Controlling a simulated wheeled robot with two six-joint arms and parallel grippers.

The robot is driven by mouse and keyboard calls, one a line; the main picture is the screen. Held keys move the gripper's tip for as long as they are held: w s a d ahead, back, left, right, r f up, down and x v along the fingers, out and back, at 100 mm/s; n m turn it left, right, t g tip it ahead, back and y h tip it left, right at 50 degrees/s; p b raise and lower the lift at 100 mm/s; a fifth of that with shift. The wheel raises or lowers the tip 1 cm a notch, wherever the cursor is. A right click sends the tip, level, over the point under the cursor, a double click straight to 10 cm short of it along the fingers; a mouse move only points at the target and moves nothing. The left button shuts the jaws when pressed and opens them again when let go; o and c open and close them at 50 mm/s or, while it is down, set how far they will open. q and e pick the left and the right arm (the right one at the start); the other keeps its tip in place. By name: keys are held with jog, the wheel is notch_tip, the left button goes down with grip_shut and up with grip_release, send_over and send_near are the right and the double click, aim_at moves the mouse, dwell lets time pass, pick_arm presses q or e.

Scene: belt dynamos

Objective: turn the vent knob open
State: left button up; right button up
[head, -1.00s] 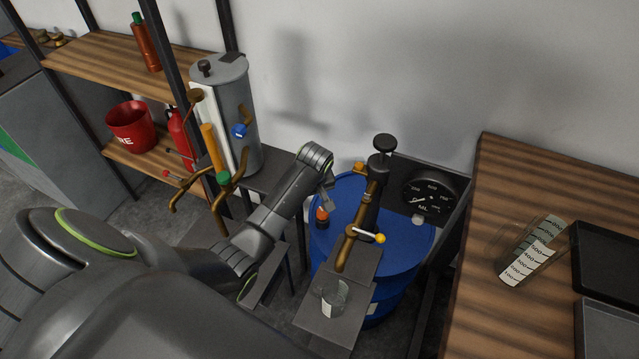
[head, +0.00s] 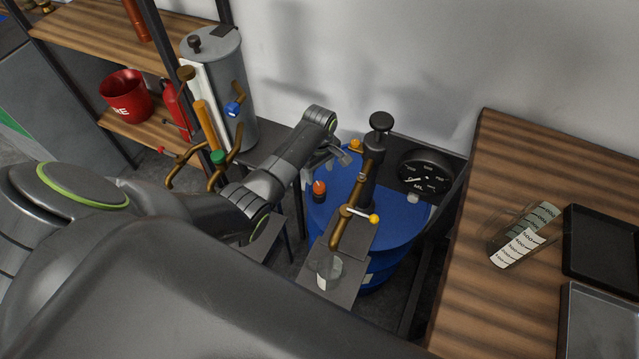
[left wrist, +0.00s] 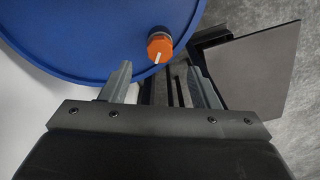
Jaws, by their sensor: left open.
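The vent knob (head: 319,188) is a small orange knob on a dark base, on top of the blue drum (head: 400,228) near its left rim. In the left wrist view the orange knob (left wrist: 160,47) shows a white pointer line running toward the gripper, near the drum's rim. My left gripper (head: 347,153) is above the drum, up and right of the knob in the head view. In the left wrist view its open, empty fingers (left wrist: 163,78) stand either side of the view to the knob, with no contact visible. My right gripper is not in view.
A hand pump with a black top (head: 380,122) and a brass spout rises from the drum, close to my left gripper. A round gauge (head: 426,172) stands behind. A glass beaker (head: 326,272) sits on a small stand in front. A wooden table (head: 462,272) is at right.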

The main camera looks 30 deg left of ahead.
aim_at(319, 186)
pick_arm(q)
notch_tip(319, 186, down, 7)
jog(key=shift+f+b, duration=0.1)
jog(key=shift+b, duration=0.65)
jog(key=shift+c, duration=0.2)
jog(key=c, duration=0.9)
